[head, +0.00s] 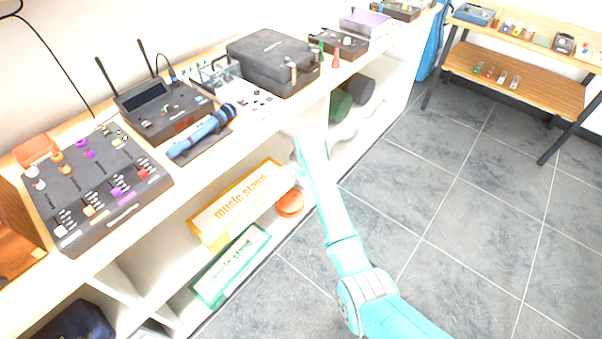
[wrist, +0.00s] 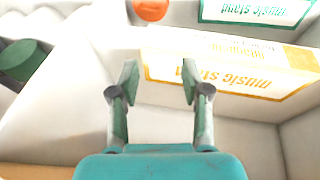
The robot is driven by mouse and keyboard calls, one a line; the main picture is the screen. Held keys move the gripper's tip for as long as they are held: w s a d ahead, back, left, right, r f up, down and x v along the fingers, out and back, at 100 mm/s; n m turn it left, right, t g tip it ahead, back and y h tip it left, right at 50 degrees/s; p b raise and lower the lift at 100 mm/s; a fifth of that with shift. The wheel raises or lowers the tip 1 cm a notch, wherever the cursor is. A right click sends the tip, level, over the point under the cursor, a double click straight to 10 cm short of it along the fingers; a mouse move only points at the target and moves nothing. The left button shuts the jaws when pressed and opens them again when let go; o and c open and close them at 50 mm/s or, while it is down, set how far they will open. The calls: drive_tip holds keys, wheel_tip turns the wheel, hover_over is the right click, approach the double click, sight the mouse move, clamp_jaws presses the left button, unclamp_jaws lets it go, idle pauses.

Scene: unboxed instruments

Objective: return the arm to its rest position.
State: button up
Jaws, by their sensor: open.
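My teal arm reaches from the lower right toward the front of the white shelf unit in the head view. Its gripper end is washed out in bright light there, near the shelf's front edge. In the wrist view my gripper (wrist: 158,85) has its two green-grey fingers spread apart with nothing between them. Beyond the fingers is a yellow-edged music stand box (wrist: 225,68), also in the head view (head: 236,204). It looks apart from the fingers.
A green music stand box (head: 231,265) and an orange round object (head: 290,203) are on the lower shelves. The shelf top carries a mixer (head: 95,190), a blue flashlight-like object (head: 200,134) and a black case (head: 273,62). Open tiled floor (head: 440,200) lies right; a wooden rack (head: 520,80) stands beyond.

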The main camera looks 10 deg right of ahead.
idle(0.3)
drive_tip(key=s+f+t, duration=0.1)
drive_tip(key=s+f, duration=0.6)
drive_tip(key=f, duration=0.1)
drive_tip(key=s+d+f+m+t, duration=0.1)
drive_tip(key=s+f+m+t, duration=0.15)
drive_tip(key=s, duration=1.05)
drive_tip(key=s+f+m+t, duration=0.1)
drive_tip(key=s+f+t, duration=0.15)
drive_tip(key=s, duration=0.95)
drive_tip(key=s+r+m, duration=0.1)
drive_tip(key=s+r, duration=0.3)
drive_tip(key=s, duration=0.7)
drive_tip(key=s+r+m+t, duration=0.1)
drive_tip(key=s+r+t, duration=0.1)
drive_tip(key=s+r, duration=0.7)
drive_tip(key=s+r+m+t, duration=0.2)
drive_tip(key=s+r, duration=0.7)
drive_tip(key=r, duration=0.6)
drive_tip(key=shift+d+r+t, duration=0.15)
drive_tip(key=shift+d+t, duration=0.25)
drive_tip(key=shift+d, duration=0.05)
drive_tip(key=shift+s, duration=0.1)
